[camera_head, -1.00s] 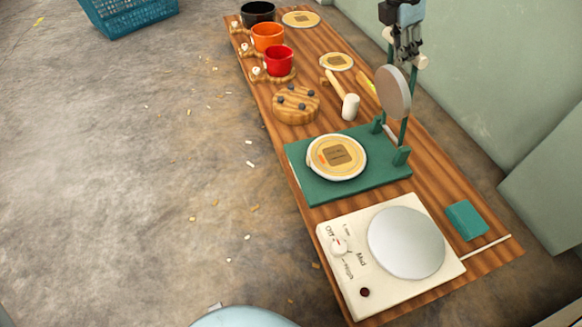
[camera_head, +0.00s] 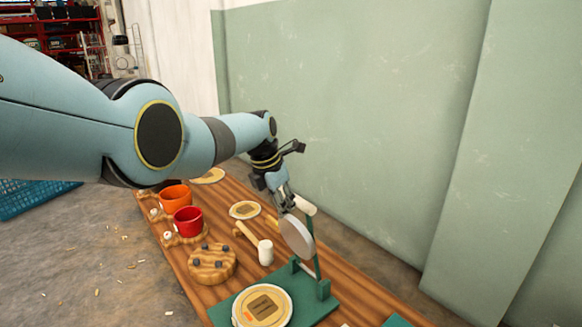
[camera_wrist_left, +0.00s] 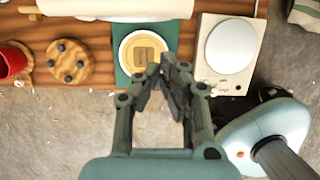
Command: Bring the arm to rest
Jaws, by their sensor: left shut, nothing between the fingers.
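My left arm comes in from the left in the head view, and its gripper (camera_head: 287,203) points down, its tips overlapping the top of the green stand there. Its fingers are shut with nothing between them; they also show in the left wrist view (camera_wrist_left: 166,76), below the round plate. The green stand (camera_head: 320,288) carries a hanging grey disc (camera_head: 297,237). I cannot tell whether the gripper touches the stand. My right gripper is not in view.
A round yellow plate (camera_head: 262,306) sits on the stand's base. A mallet (camera_head: 262,246), a wooden peg block (camera_head: 212,263), and red (camera_head: 188,221) and orange (camera_head: 175,197) cups stand farther along the table. A white hotplate (camera_wrist_left: 228,55) shows in the wrist view. A green wall (camera_head: 360,140) runs behind.

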